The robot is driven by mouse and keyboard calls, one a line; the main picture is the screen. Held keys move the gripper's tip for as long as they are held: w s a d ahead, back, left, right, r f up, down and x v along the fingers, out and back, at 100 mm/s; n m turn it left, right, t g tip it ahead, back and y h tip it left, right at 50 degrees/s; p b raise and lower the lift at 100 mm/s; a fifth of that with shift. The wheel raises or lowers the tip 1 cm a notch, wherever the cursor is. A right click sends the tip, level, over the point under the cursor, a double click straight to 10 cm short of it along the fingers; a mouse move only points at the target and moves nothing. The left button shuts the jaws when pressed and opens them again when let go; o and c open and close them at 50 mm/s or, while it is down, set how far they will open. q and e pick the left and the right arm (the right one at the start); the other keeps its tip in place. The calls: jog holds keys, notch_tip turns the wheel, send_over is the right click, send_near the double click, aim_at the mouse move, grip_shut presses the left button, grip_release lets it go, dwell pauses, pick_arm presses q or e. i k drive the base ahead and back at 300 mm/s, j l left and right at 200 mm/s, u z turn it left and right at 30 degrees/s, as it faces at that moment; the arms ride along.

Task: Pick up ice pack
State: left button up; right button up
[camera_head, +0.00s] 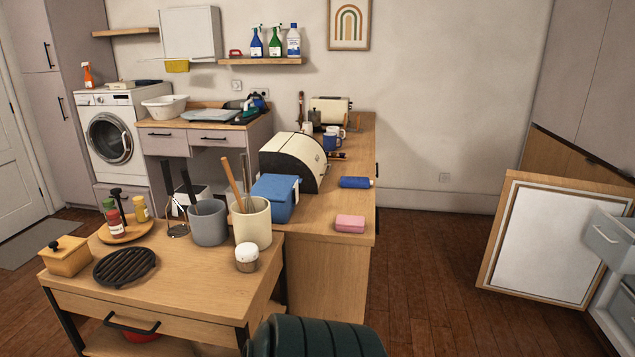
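A small flat blue pack (355,182), which looks like the ice pack, lies on the wooden counter (330,210) near its right edge, just right of the bread box. A pink block (350,223) lies nearer on the same counter, apart from the blue pack. Neither of my grippers shows in the head view.
A blue box (275,197) and a cream bread box (294,161) stand left of the pack. A cart (190,285) with utensil crocks is at the front left. A dark green ribbed object (315,337) is at the bottom.

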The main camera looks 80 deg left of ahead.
aim_at(356, 181)
jog(key=u, duration=2.5)
jog(key=i+l+u, duration=0.9)
jog(key=i+l, duration=0.15)
jog(key=l, duration=0.25)
jog(key=i+l+u, duration=0.4)
jog(key=l, duration=0.45)
jog(key=i+l+u, duration=0.15)
jog(key=l+u, duration=0.3)
jog(key=l, duration=0.5)
jog(key=i+l+u, duration=0.1)
jog(key=l+u, duration=0.35)
jog(key=l, duration=0.55)
jog(key=k+l+u, duration=0.1)
jog(key=l+u, duration=0.35)
jog(key=l, duration=0.55)
jog(key=l+u, duration=0.35)
jog(key=l, duration=0.6)
jog(key=l+u, duration=0.35)
jog(key=l, duration=0.6)
